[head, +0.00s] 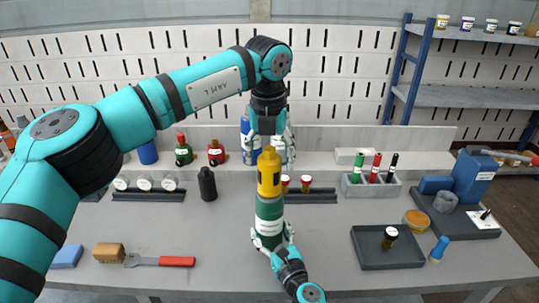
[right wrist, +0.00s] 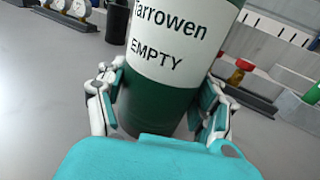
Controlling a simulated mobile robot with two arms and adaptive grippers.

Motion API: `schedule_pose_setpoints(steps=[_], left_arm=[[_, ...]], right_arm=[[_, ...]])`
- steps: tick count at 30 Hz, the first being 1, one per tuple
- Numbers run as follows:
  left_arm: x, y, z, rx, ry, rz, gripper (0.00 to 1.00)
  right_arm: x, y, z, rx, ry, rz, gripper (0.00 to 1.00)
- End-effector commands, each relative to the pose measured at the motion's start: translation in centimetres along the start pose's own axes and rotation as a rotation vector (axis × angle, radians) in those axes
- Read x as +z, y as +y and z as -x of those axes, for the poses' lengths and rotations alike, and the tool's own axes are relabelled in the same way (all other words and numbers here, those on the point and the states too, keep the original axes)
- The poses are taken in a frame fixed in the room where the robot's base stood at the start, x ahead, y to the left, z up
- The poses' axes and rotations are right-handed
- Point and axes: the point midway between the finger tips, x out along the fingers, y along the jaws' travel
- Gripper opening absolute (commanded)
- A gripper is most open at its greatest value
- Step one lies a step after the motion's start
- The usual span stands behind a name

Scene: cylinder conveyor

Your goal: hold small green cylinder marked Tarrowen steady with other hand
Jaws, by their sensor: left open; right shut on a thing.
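The small green cylinder (head: 269,211) stands upright on the table in the middle of the head view, with a yellow cap (head: 269,174) on top. In the right wrist view the cylinder (right wrist: 157,112) fills the middle; its white label reads "Tarrowen" and "EMPTY". My right gripper (head: 270,242) is shut on its lower part, one finger on each side. My left gripper (head: 270,142) is open and points down, just above or around the top of the yellow cap; I cannot tell if it touches.
A black bottle (head: 208,184) stands left of the cylinder. A red-handled wrench (head: 165,261) and a sponge (head: 110,252) lie at front left. A grey tray (head: 375,262) and an orange-topped round tub (head: 416,220) are at right. Pens stand in a holder (head: 371,190) behind.

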Motion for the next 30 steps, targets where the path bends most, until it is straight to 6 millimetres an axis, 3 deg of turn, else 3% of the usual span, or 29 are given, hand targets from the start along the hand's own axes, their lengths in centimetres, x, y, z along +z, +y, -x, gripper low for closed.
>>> schedule_pose_setpoints(steps=[10, 21, 30], left_arm=[[0.0, 0.0, -0.3, -0.001, 0.001, -0.003, 0.70], [-0.3, 0.0, -2.4, -0.001, 0.001, -0.005, 0.70], [-0.3, 0.0, -2.5, -0.001, 0.000, -0.004, 0.70]], right_arm=[[0.0, 0.0, 0.0, 0.000, 0.000, 0.000, 0.29], [0.0, 0.0, 0.0, 0.000, 0.000, 0.000, 0.29], [0.0, 0.0, 0.0, -0.001, 0.000, 0.000, 0.29]])
